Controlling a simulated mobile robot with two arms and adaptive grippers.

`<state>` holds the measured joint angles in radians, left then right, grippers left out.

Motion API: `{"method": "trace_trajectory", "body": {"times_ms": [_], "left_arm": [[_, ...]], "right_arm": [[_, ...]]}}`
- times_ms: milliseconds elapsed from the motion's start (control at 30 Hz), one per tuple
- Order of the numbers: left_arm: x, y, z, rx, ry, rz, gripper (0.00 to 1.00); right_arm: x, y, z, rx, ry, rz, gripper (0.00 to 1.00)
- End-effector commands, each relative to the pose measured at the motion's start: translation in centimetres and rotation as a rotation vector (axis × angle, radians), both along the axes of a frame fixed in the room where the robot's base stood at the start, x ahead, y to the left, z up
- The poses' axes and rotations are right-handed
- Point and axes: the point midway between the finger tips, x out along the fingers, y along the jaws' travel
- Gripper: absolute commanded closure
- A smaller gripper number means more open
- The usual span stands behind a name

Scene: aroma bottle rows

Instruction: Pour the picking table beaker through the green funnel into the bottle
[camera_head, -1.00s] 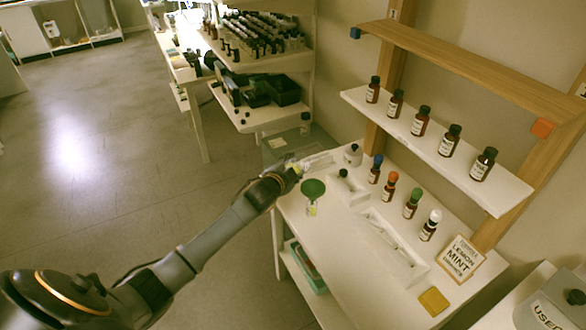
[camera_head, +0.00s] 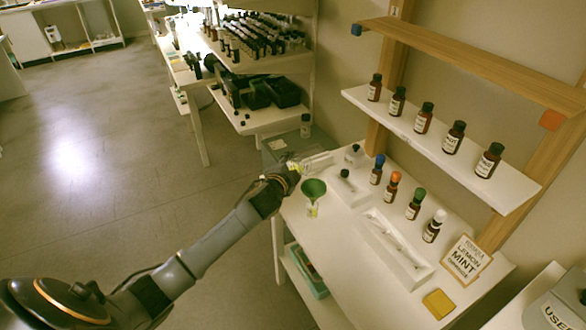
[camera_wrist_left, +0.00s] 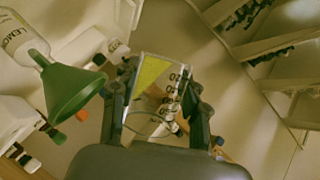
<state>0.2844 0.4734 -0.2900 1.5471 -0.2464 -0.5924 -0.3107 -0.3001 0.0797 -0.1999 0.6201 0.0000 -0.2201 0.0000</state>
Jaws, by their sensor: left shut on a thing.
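The green funnel (camera_head: 314,187) stands in the neck of the clear bottle (camera_head: 312,210) on the white table. In the left wrist view the funnel (camera_wrist_left: 72,90) and the bottle, labelled LEMON (camera_wrist_left: 18,38), lie at the left. My left gripper (camera_head: 308,164) is just behind the funnel in the head view. It is shut on a clear beaker (camera_wrist_left: 160,95) with printed marks and yellow liquid. The beaker is beside the funnel, apart from it in the wrist view. The liquid lies slanted in the beaker. My right gripper is not in view.
Brown bottles with blue (camera_head: 377,170), orange (camera_head: 392,187), green (camera_head: 414,204) and white (camera_head: 432,226) caps stand right of the funnel. A white tray (camera_head: 415,268), a LEMON MINT sign (camera_head: 465,260) and a yellow sponge (camera_head: 438,303) are nearer. A shelf (camera_head: 440,155) holds brown bottles above.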

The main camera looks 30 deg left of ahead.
Motion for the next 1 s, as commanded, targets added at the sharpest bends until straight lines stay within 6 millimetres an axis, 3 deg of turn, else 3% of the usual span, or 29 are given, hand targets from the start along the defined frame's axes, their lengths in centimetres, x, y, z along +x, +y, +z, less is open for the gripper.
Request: {"method": "trace_trajectory", "body": {"times_ms": [667, 1000], "left_arm": [[0.0, -0.1, -0.6, 0.194, -0.024, 0.000, 0.88], [0.0, -0.2, -0.3, 0.211, -0.025, -0.001, 0.88]], "right_arm": [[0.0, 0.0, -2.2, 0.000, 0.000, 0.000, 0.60], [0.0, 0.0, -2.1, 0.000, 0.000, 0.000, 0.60]]}}
